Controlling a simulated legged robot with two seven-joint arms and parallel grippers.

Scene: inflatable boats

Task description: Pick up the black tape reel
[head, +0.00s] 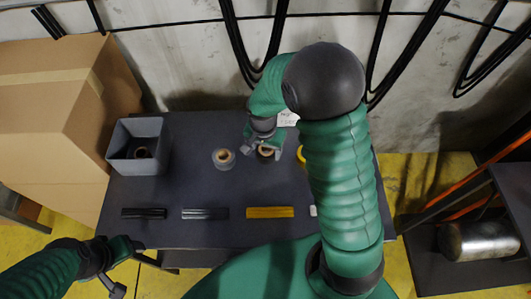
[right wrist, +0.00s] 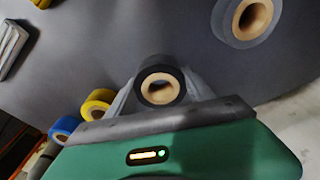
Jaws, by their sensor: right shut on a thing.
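The black tape reel (right wrist: 158,72), with a tan core, sits between the two fingers of my right gripper (right wrist: 163,92) in the right wrist view. The fingers are shut on it from both sides. In the head view my right gripper (head: 264,146) is over the back middle of the dark table and partly covers the reel (head: 267,153). I cannot tell whether the reel is clear of the table top. My left gripper (head: 118,288) is at the lower left, off the table's front edge and away from the reels; its jaw opening is unclear.
A grey tape reel (head: 223,158) stands left of my right gripper. A yellow reel (right wrist: 97,103) and a blue reel (right wrist: 64,127) are on the other side. A grey bin (head: 120,167) holds a dark reel. Black, grey and yellow strips (head: 270,212) lie along the front.

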